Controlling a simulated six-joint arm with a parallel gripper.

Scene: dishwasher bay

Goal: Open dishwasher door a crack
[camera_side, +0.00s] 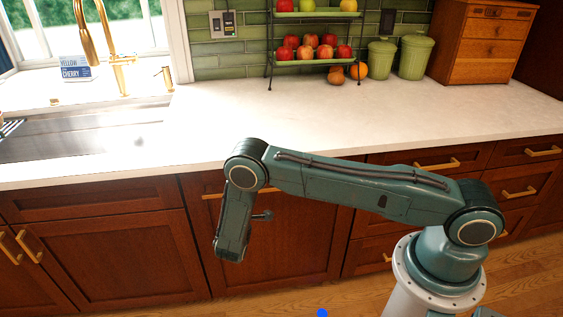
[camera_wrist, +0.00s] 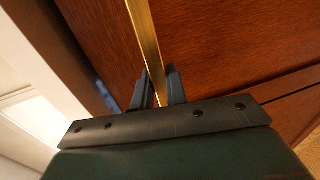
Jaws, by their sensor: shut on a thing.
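The dishwasher door (camera_side: 290,235) is a dark red-brown wooden panel under the counter; in the side view it looks about flush with the cabinets beside it. Its long brass bar handle (camera_wrist: 143,35) runs up from between my fingers in the wrist view, with the wood panel (camera_wrist: 215,50) behind it. A short piece of the handle (camera_side: 210,196) shows left of my arm in the side view. My gripper (camera_wrist: 159,88) is shut on the handle, one dark finger on each side of the bar. In the side view my arm hides the fingertips and most of the handle.
The pale countertop (camera_side: 300,120) overhangs the door. A cabinet (camera_side: 110,250) stands left and drawers (camera_side: 440,170) with brass pulls right. A sink (camera_side: 80,130), fruit rack (camera_side: 310,60), green canisters (camera_side: 412,57) and wooden box (camera_side: 482,42) are at the back.

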